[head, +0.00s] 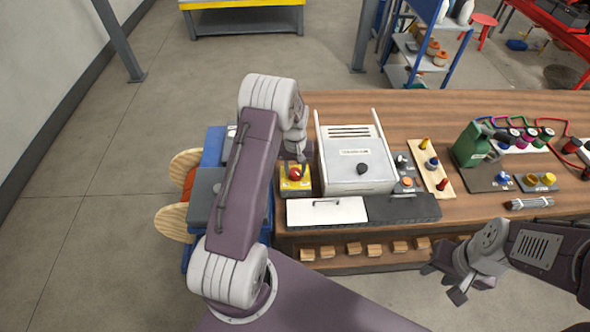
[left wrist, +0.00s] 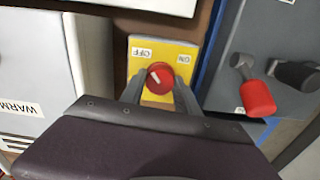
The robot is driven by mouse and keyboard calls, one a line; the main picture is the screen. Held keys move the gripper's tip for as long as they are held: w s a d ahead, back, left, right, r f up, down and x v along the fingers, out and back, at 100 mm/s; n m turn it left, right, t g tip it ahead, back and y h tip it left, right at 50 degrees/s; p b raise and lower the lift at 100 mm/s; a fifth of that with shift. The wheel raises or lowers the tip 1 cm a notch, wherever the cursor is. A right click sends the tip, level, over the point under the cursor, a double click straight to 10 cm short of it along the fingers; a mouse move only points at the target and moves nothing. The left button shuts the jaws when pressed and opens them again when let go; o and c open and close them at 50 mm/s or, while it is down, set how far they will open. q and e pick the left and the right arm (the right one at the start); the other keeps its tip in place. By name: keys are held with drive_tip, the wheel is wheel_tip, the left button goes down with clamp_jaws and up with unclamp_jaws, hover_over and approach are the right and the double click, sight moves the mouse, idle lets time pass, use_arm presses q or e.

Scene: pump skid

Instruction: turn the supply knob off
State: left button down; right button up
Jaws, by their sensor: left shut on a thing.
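The supply knob is a round red knob (head: 296,174) on a yellow plate (head: 290,190) at the left end of the bench. In the left wrist view the red knob (left wrist: 160,77) sits on the yellow plate (left wrist: 180,52), which has OFF and ON labels on opposite sides. A pale mark shows on the knob, but its exact direction is hard to tell. My left gripper (left wrist: 160,85) is shut on the knob, one finger on each side; it also shows in the head view (head: 297,160). My right gripper (head: 446,283) is open and empty in front of the bench.
A white WARM-labelled unit (left wrist: 35,70) stands close beside the plate; it is the pale box (head: 355,155) in the head view. A grey panel with a red-handled lever (left wrist: 258,95) is on the other side. Bottles and small fittings fill the bench's right side.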

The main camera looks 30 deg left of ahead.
sight(295, 171)
use_arm(q)
drive_tip(key=shift+w+a+r+n, duration=0.1)
drive_tip(key=shift+w+r+n, duration=0.15)
drive_tip(key=shift+n, duration=0.35)
drive_tip(key=c, duration=1.1)
unclamp_jaws()
drive_tip(key=shift+o, duration=1)
drive_tip(key=shift+s+f, duration=0.15)
wheel_tip(295, 171, up, 9)
drive_tip(key=b, duration=0.1)
